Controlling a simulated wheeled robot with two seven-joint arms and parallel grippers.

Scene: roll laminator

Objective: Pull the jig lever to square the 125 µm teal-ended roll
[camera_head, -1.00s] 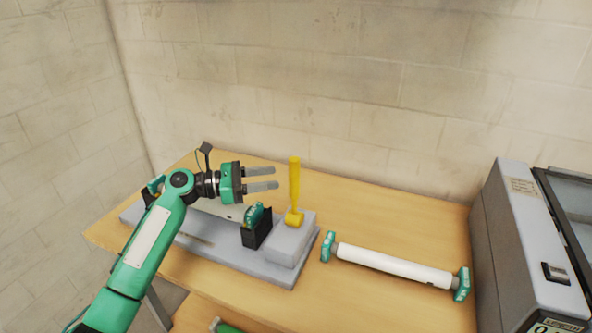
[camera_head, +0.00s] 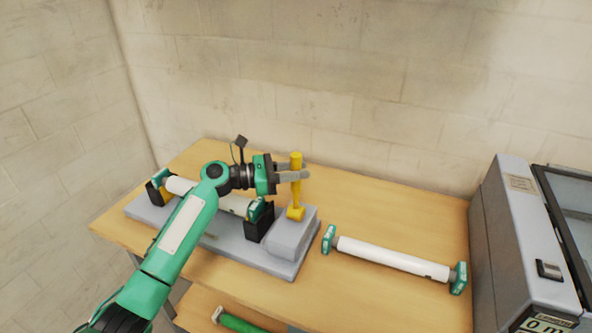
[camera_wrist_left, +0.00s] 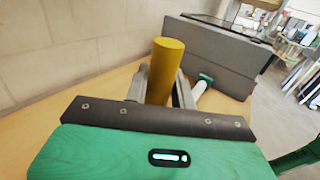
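The yellow jig lever (camera_head: 296,190) stands upright on the raised grey block at the right end of the jig (camera_head: 240,253). A white roll (camera_head: 236,204) with teal ends lies in the jig's black cradles, partly hidden behind my left arm. My left gripper (camera_head: 293,172) has one finger on each side of the lever's upper part. The fingers look closed against it. In the left wrist view the lever (camera_wrist_left: 164,72) stands between the two fingers (camera_wrist_left: 160,90). My right gripper is in neither view. No thickness marking is readable on the rolls.
A second white roll with teal ends (camera_head: 393,258) lies on the wooden table (camera_head: 390,215) right of the jig. The grey laminator (camera_head: 510,240) stands at the far right. A block wall runs behind the table.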

